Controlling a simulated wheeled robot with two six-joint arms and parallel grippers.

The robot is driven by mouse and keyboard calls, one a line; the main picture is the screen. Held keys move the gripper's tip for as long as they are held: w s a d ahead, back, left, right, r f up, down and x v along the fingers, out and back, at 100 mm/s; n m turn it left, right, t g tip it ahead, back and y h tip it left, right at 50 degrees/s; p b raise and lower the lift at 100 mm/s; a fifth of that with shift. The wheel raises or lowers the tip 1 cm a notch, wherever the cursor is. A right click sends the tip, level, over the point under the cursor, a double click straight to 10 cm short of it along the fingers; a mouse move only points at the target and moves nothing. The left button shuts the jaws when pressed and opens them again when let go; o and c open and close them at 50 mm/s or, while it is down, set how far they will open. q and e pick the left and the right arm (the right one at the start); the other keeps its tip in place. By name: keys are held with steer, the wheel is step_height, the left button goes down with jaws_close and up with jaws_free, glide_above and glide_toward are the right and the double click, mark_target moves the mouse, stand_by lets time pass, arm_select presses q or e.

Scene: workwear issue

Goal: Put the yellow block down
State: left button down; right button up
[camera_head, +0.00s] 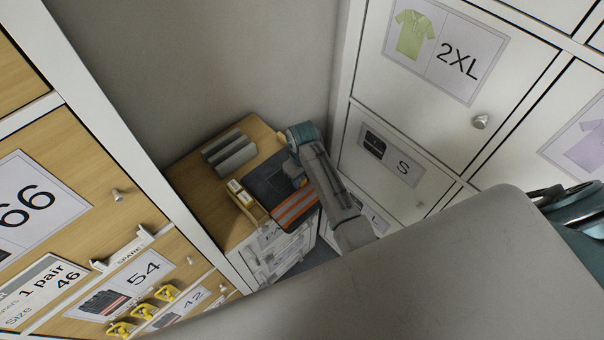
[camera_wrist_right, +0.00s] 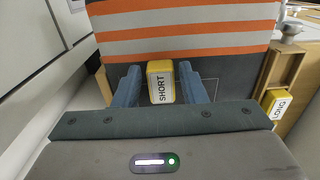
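The yellow block labelled SHORT (camera_wrist_right: 161,82) sits between the two blue fingers of my right gripper (camera_wrist_right: 160,88) in the right wrist view. In the head view my right gripper (camera_head: 297,172) is over this garment (camera_head: 265,186) on the wooden cabinet top; the held block is mostly hidden there. Another yellow block, labelled LONG (camera_wrist_right: 275,103), is in a wooden holder (camera_wrist_right: 283,68). My left gripper is not in view.
Grey rolled items (camera_head: 230,152) lie at the back of the cabinet top (camera_head: 199,200). The wooden holder with yellow pieces (camera_head: 240,192) stands near its front edge. White drawers (camera_head: 395,165) rise close on the right; wooden drawers with labels (camera_head: 50,200) stand on the left.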

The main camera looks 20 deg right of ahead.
mark_target(303, 180)
steer(key=shift+o, duration=0.7)
steer(key=shift+s+r, duration=0.1)
steer(key=shift+s, duration=0.1)
steer(key=shift+s+r, duration=0.1)
steer(key=shift+s, duration=0.05)
steer(key=shift+r, duration=0.2)
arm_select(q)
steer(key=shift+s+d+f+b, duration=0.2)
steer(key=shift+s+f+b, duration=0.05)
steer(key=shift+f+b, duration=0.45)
arm_select(e)
step_height(303, 180, up, 12)
steer(key=shift+f, duration=0.2)
